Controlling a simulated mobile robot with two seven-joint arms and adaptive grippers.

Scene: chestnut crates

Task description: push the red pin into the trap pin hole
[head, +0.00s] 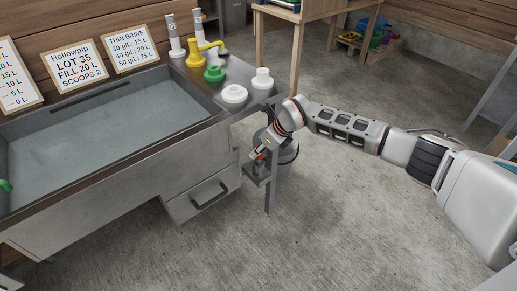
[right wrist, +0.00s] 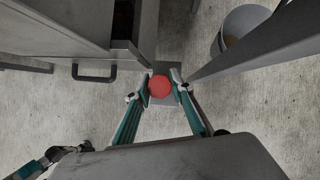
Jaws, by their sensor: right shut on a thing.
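My right gripper (head: 257,155) is at the small grey bracket (head: 262,177) beside the bench's right end. It is shut on the red pin (right wrist: 160,87), whose round red head shows between the two fingertips (right wrist: 161,90) in the right wrist view. A bit of red also shows at the gripper in the head view. A grey plate (right wrist: 165,103) lies behind the pin in the right wrist view. The trap pin hole is hidden, and I cannot tell whether the pin's end is in it.
A metal trough (head: 110,120) with a drawer (head: 203,190) stands left of the gripper. White, green and yellow fittings (head: 214,74) stand on its right end. The floor in front is clear.

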